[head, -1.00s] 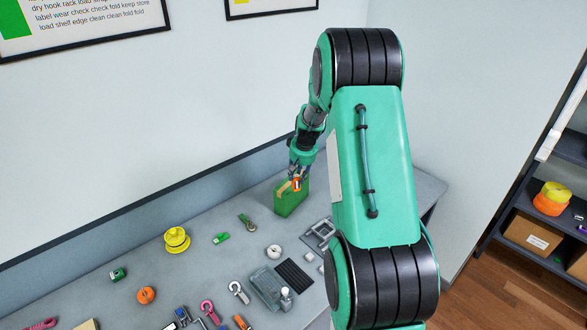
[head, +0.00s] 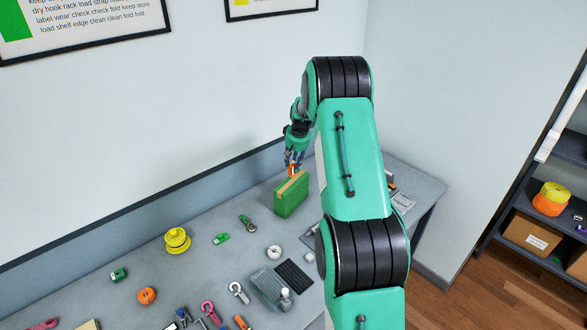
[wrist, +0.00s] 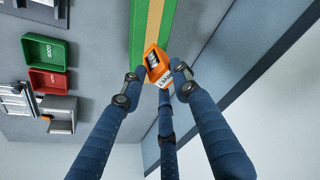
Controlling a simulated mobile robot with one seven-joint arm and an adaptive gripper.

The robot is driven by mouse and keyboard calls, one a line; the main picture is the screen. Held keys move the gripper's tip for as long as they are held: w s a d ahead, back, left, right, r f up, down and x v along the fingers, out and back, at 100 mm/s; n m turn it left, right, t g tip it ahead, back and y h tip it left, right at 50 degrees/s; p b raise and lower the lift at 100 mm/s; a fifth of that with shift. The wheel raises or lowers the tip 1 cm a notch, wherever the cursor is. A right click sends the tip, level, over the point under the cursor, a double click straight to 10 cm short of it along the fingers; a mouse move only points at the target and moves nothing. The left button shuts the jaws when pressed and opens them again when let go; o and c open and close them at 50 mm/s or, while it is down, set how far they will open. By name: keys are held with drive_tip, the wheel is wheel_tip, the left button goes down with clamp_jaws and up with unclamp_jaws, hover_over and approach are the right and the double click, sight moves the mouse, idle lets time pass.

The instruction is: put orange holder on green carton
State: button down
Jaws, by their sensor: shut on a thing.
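The green carton (head: 292,198) stands upright on the grey bench against the wall, with a tan tape strip along its top. It also shows at the top of the wrist view (wrist: 137,30). The orange holder (wrist: 155,65) has a white label and is between my gripper's fingertips. In the head view the holder (head: 292,170) is a small orange patch at the carton's top edge. My gripper (wrist: 156,75) is shut on the holder, over one end of the carton's top. I cannot tell whether the holder touches the carton.
A green tray (wrist: 45,49) and a red tray (wrist: 49,83) lie beside the carton in the wrist view. A yellow spool (head: 177,240), an orange roll (head: 147,296), a white ring (head: 274,252) and several hooks lie on the bench. The wall is close behind the carton.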

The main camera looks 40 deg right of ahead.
sight(294, 164)
idle(0.3)
drive_tip(key=shift+f, duration=1.75)
drive_tip(key=shift+f, duration=0.15)
drive_tip(key=c, duration=1.3)
unclamp_jaws()
drive_tip(key=v, duration=1.2)
